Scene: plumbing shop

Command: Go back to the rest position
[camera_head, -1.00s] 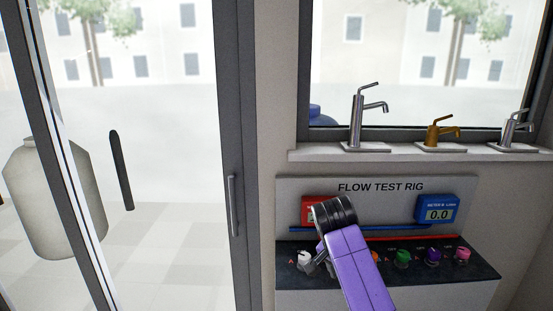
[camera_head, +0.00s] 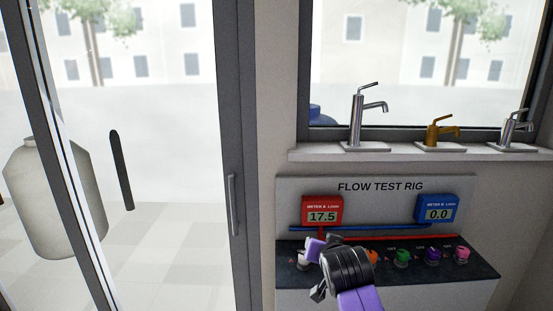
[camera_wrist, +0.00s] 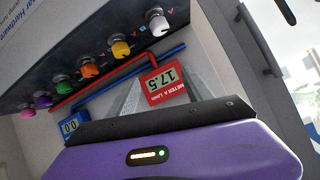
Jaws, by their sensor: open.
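My gripper (camera_head: 318,290) is at the front of the flow test rig (camera_head: 380,187), at the end of my purple and black arm. It is open, with nothing seen in it. The head view shows it small and partly covered by my arm. In the wrist view, my purple wrist housing with a lit strip fills the bottom, and the rig's knobs and meters lie beyond it. The red meter (camera_head: 322,210) reads 17.5, also in the wrist view (camera_wrist: 165,82). The blue meter (camera_head: 438,208) reads 0.0.
The rig's dark panel carries a white knob (camera_wrist: 158,25), a yellow knob (camera_wrist: 120,48) and several others. Three taps stand on the windowsill (camera_head: 400,152) above: chrome (camera_head: 357,122), brass (camera_head: 436,134) and another chrome (camera_head: 511,130). A glass door (camera_head: 165,150) is at left.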

